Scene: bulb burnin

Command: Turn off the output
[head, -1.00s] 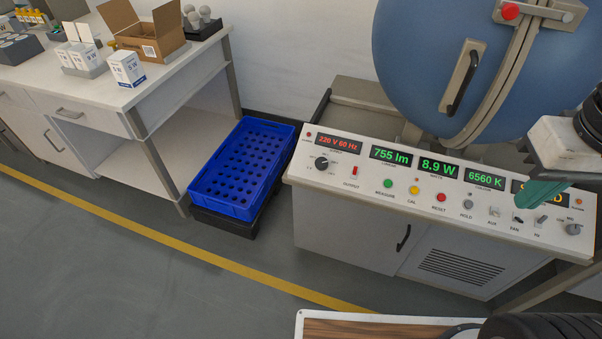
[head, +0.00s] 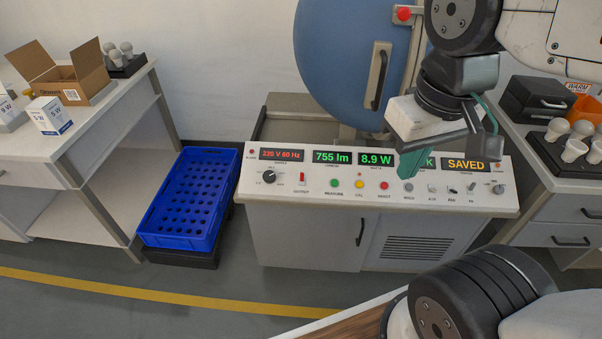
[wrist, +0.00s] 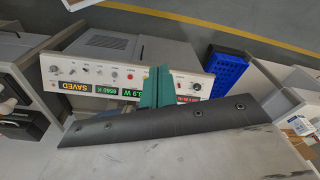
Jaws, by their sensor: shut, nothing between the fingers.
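The control panel (head: 330,208) of the bench shows lit displays reading 220 V 60 Hz, 755 lm, 8.9 W and SAVED; one display is partly hidden by my gripper. The red OUTPUT switch (head: 302,178) sits under the voltage display, right of a black knob (head: 269,177). Green, yellow and red round buttons follow to its right. My gripper (head: 410,165), with teal fingers, is shut and empty in front of the panel's right half, well right of the OUTPUT switch. In the wrist view the panel (wrist: 140,75) appears upside down, and the teal fingers (wrist: 155,88) cover part of it.
A large blue sphere (head: 345,60) stands behind the panel. A bench with bulbs (head: 574,148) stands at right. Floor in front is open.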

